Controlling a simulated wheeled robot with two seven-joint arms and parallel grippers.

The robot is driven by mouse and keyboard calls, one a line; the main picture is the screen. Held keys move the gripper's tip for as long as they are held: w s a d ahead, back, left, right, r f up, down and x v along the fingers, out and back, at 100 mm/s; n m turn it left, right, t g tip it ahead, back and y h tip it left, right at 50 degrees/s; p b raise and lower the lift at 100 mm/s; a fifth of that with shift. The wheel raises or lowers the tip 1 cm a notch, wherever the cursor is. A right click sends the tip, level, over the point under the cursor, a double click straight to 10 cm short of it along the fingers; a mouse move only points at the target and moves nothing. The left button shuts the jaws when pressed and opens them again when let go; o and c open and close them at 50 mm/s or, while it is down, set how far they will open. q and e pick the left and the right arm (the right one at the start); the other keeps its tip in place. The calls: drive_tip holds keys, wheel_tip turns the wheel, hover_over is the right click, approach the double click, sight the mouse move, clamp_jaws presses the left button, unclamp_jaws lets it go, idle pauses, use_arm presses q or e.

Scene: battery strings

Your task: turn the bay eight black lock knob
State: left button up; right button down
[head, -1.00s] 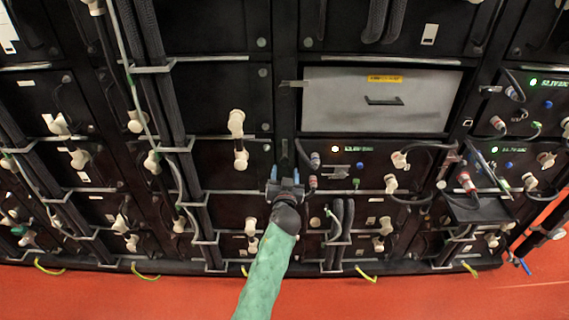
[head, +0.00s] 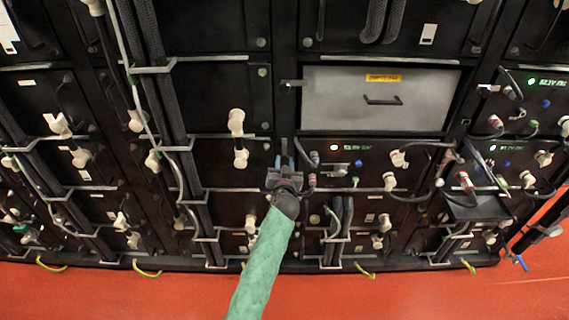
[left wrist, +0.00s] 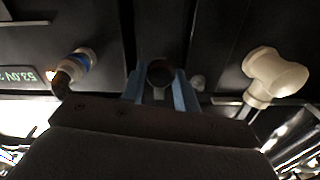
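A dark round knob (left wrist: 160,73) shows in the left wrist view on the black upright. It lies between the two blue fingertips of my left gripper (left wrist: 161,86), with a narrow gap on each side. In the head view my left gripper (head: 285,164) is up at the rack post, left of the bay with the lit display (head: 350,148), and it hides the knob there. The fingers stand apart; I see no clear contact with the knob. No bay number is readable. My right gripper is not in view.
A pale connector (left wrist: 275,75) sits right of the fingers, and a blue-ringed connector (left wrist: 75,66) with a cable sits left. A grey panel with a yellow label (head: 383,78) is above right. Cables (head: 175,110) run down the rack. Red floor (head: 400,295) is clear in front.

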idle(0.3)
use_arm(q)
drive_tip(key=m, duration=0.4)
drive_tip(key=shift+m+b, duration=0.3)
drive_tip(key=shift+m, duration=1.8)
drive_tip(key=m+p, duration=0.1)
drive_tip(key=m, duration=0.2)
drive_tip(key=shift+d+m, duration=0.1)
drive_tip(key=shift+m, duration=0.3)
drive_tip(key=m+p, duration=0.1)
drive_tip(key=m, duration=0.3)
drive_tip(key=shift+m+p, duration=0.3)
drive_tip(key=shift+p, duration=0.05)
drive_tip(key=shift+f+m, duration=0.1)
drive_tip(key=shift+m, duration=0.7)
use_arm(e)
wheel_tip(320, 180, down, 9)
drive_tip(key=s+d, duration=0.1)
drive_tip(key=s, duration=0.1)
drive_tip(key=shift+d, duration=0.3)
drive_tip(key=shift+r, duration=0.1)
